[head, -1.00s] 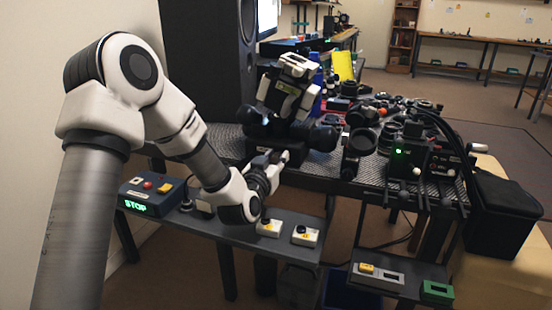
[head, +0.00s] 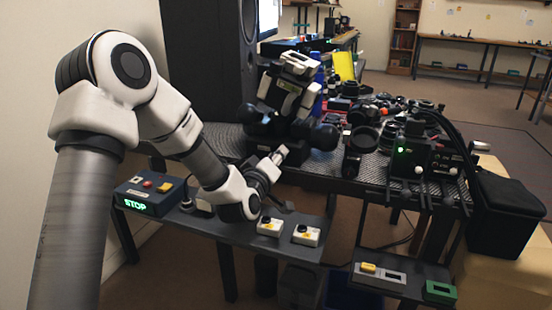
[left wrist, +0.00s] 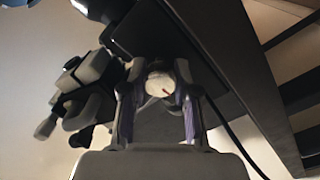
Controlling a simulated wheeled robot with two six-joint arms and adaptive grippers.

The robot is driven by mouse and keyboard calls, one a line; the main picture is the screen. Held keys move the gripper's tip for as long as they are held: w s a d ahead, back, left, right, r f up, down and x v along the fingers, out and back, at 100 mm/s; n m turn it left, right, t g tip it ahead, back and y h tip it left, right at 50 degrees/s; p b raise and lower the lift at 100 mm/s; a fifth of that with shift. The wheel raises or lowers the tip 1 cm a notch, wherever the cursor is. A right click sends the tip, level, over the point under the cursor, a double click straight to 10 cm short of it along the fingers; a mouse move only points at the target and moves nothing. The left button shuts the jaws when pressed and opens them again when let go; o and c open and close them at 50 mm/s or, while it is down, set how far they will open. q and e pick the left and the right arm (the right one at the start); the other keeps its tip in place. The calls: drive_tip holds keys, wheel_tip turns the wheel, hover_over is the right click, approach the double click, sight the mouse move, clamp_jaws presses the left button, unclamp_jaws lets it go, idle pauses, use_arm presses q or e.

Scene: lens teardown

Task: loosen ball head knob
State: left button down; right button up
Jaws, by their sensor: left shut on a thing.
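My left gripper (head: 279,154) reaches up to the front edge of the mesh-topped bench. In the left wrist view its two fingers (left wrist: 158,112) stand on either side of a round pale knob (left wrist: 158,85) with a small red mark on its face. The gripper is shut on this knob. My right gripper is not in view.
A shelf below the bench carries a blue box (head: 155,193) with a green STOP display and two white button boxes (head: 307,235). Lenses and camera parts crowd the bench to the right, beside a black unit (head: 415,157) with a green light. A tall speaker (head: 215,60) stands behind.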

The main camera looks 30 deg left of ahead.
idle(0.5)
use_arm(q)
drive_tip(key=c, duration=0.8)
unclamp_jaws()
drive_tip(key=shift+c, duration=0.2)
drive_tip(key=v, duration=0.7)
drive_tip(key=shift+s, duration=0.2)
